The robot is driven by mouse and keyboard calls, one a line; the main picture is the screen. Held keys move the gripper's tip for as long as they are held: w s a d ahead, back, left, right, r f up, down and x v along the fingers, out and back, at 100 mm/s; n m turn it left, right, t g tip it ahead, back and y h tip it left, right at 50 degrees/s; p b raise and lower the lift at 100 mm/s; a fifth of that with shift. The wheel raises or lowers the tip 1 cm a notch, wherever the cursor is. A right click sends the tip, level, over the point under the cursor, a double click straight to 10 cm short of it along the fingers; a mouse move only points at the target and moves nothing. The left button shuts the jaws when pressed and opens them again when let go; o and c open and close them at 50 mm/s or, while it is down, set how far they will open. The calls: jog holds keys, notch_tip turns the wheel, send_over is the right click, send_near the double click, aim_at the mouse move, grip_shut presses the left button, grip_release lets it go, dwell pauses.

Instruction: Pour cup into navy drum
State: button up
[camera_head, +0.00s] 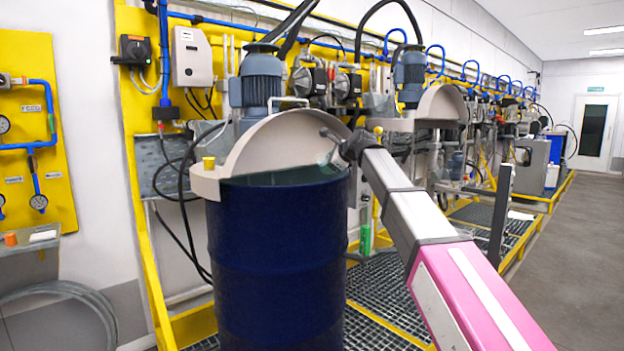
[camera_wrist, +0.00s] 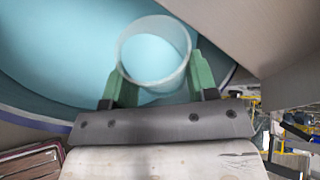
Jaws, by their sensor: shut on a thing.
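The navy drum (camera_head: 280,260) stands upright in the head view, its top partly covered by a beige half-lid. Pale blue liquid or lining shows inside the open part, and it fills much of the wrist view (camera_wrist: 60,50). My gripper (camera_head: 332,150) is at the drum's right rim, beside the lid. In the wrist view the green fingers of my gripper (camera_wrist: 155,85) are shut on a translucent cup (camera_wrist: 124,55). The cup is over the drum's opening. Its contents cannot be made out. In the head view the cup is small and mostly hidden by my gripper.
The beige half-lid (camera_head: 270,145) arches over the drum's back, with a motor (camera_head: 262,80) behind it. A second agitator (camera_head: 440,105) stands farther right. Metal grating (camera_head: 385,300) covers the floor beside the drum. The aisle at right is clear.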

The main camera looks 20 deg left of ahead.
aim_at(320, 159)
jog(key=shift+s+a+r+n+t+h, duration=0.15)
jog(key=shift+r+n+t+h, duration=0.25)
jog(key=shift+r+n+t, duration=0.25)
dwell(1.3)
jog(key=shift+f+n+t, duration=0.5)
jog(key=shift+n+t, duration=0.05)
jog(key=shift+n, duration=0.1)
dwell(0.7)
jog(key=shift+s+r+n+t+h, duration=0.15)
jog(key=shift+r+n+t+h, duration=0.15)
jog(key=shift+n+t, duration=0.15)
dwell(0.9)
jog(key=shift+s+a+r+n+t, duration=0.15)
jog(key=shift+s+a+n+t, duration=0.1)
jog(key=shift+s+n, duration=0.1)
jog(key=shift+s+a+r+n+t, duration=0.1)
jog(key=shift+s+r+n+t, duration=0.1)
jog(key=shift+s+n, duration=0.1)
dwell(0.7)
jog(key=shift+s+a+r+n+t, duration=0.1)
jog(key=shift+s+r+n+t, duration=0.15)
jog(key=shift+n+t, duration=0.35)
dwell(1.2)
